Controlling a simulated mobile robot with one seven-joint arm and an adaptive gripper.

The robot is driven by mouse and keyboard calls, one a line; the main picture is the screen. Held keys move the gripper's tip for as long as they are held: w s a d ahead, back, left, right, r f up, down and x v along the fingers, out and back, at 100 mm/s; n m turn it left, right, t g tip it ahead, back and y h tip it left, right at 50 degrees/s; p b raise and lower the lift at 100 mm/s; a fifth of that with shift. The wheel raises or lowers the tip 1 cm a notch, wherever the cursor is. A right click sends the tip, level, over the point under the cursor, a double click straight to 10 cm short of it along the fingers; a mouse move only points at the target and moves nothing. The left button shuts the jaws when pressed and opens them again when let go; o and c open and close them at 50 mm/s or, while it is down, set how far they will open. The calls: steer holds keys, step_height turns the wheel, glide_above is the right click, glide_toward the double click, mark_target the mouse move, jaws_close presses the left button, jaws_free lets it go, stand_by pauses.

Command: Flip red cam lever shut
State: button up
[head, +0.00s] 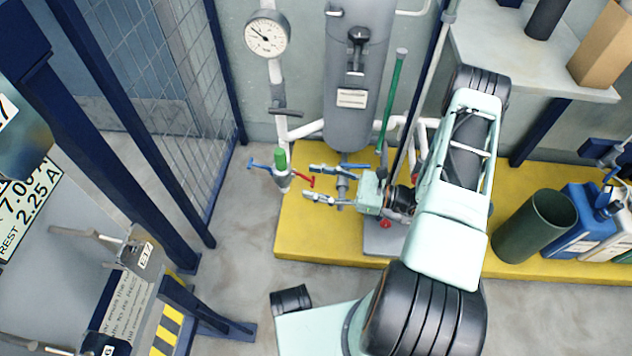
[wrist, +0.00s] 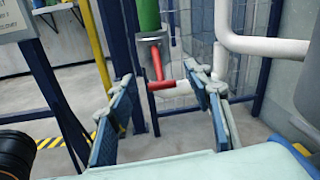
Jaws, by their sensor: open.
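The red cam lever (head: 303,180) sticks out to the right from a grey coupling (head: 283,180) under a green hose end (head: 281,158). In the wrist view the red lever (wrist: 157,64) runs down from the coupling and bends sideways at its lower end. A blue lever (head: 259,166) sticks out on the coupling's left side. My gripper (head: 309,181) is open, its blue-padded fingers pointing at the coupling. In the wrist view the lever appears between the fingertips of my gripper (wrist: 160,79). I cannot tell whether either finger touches it.
A grey tank (head: 357,75) and white pipes stand just behind my gripper. Blue posts and a mesh fence (head: 180,60) stand to the left. A yellow platform (head: 300,232) lies below, with bare floor in front.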

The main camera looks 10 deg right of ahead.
steer(key=c, duration=1.1)
steer(key=f+y+b, duration=0.1)
steer(key=t+y+b, duration=0.1)
steer(key=b, duration=0.1)
steer(key=shift+w+a+f, duration=0.1)
steer(key=shift+a+f, duration=0.25)
steer(key=shift+w+a+f+m+t+y, duration=0.15)
steer(key=shift+a+f+m+t+y, duration=0.3)
steer(key=shift+y, duration=0.45)
steer(key=shift+w+a+f+m+t+y, duration=0.15)
steer(key=shift+a+t+y, duration=0.25)
steer(key=shift+t+y, duration=0.4)
steer(key=shift+w+a+f+m+t+y, duration=0.1)
steer(key=shift+a+f+m+t+y, duration=0.3)
steer(key=shift+y, duration=0.6)
steer(key=shift+a+r, duration=0.1)
steer(key=shift+a, duration=0.05)
steer(key=o, duration=1.1)
steer(key=shift+t, duration=0.35)
